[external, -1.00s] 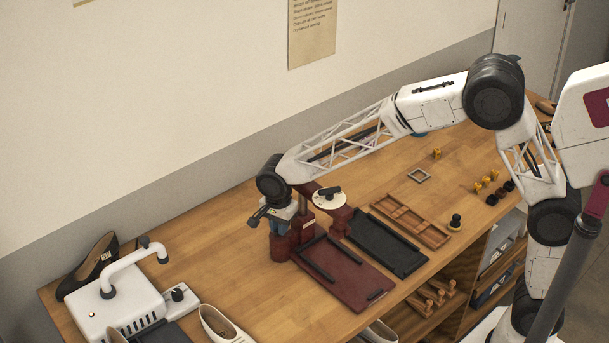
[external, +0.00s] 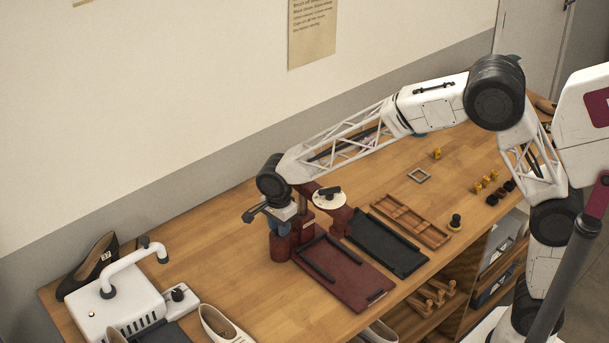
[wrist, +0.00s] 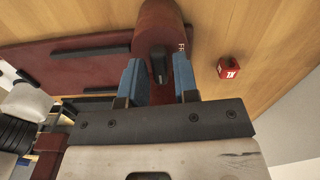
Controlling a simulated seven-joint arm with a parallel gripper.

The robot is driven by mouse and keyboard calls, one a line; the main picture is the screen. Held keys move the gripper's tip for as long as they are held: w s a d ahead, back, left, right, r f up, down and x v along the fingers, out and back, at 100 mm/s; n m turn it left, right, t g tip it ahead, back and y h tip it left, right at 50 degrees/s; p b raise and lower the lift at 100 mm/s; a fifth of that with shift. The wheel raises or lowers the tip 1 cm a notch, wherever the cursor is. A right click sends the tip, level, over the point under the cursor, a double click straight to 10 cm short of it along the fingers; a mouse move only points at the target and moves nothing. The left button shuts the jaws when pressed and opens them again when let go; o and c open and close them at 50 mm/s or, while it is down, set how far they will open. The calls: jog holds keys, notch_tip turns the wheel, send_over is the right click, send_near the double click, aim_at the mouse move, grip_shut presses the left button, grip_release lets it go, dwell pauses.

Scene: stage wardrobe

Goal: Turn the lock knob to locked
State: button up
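The lock knob (wrist: 158,66) is a small black knob on top of a dark red rounded post (wrist: 160,22). White letters, partly hidden, show on the post's right side. My gripper (wrist: 160,80) is open, with one blue finger on each side of the knob and a visible gap on both sides. The knob's long side runs roughly up and down in the wrist view. In the external view my gripper (external: 282,228) points down over the dark red post (external: 281,246) beside the dark red press; the knob is hidden there.
A small red block (wrist: 229,67) with white marks sits right of the post. The press has a dark red plate (external: 350,281) and a white disc (external: 328,200) with a black handle. A black tray (external: 388,243) lies beside it. A white machine (external: 125,303) stands at left.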

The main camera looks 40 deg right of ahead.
jog(key=shift+o, duration=1)
jog(key=shift+r, duration=3.9)
jog(key=shift+o, duration=0.4)
